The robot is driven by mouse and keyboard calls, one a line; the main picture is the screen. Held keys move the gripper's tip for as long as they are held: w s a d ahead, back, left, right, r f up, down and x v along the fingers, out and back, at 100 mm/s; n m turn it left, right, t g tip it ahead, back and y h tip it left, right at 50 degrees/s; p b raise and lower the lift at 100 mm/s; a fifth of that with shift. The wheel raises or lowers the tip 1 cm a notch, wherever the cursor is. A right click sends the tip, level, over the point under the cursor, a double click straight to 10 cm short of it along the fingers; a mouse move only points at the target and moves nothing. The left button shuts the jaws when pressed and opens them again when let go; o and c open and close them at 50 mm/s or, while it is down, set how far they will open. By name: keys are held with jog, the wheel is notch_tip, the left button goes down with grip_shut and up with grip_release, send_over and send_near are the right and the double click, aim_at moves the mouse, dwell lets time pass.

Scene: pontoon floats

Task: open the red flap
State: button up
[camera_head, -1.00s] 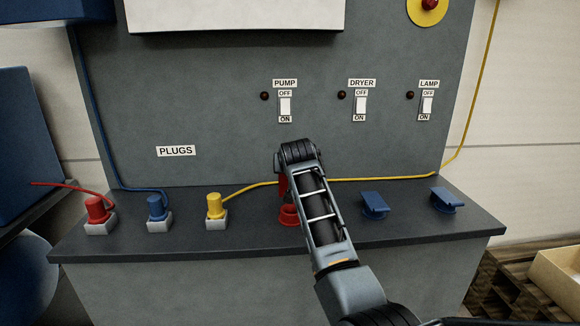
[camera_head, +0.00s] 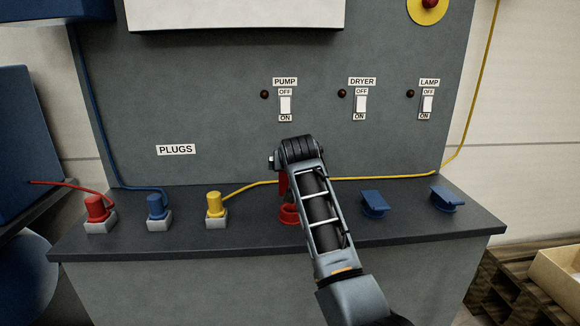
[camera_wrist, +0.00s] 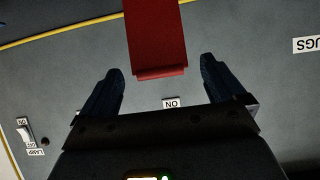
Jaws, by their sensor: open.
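The red flap shows in the head view as a red strip (camera_head: 283,184), partly hidden behind my arm. It stands up above a red round socket (camera_head: 289,214) on the dark ledge. In the wrist view the flap is a flat red panel (camera_wrist: 157,38) entering from the top edge, its lipped end in front of the gap between my fingers. My gripper (camera_wrist: 161,66) is open, one dark finger to each side of the panel, with visible space between. Contact is not visible. In the head view my wrist hides the fingers.
Red (camera_head: 96,209), blue (camera_head: 157,207) and yellow (camera_head: 215,205) plugs sit left on the ledge. Two blue flaps (camera_head: 374,203) (camera_head: 446,199) are on the right. A yellow cable (camera_head: 370,179) runs behind my arm. Switches (camera_head: 285,105) are on the panel above.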

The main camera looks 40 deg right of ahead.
jog(key=shift+v, duration=2.55)
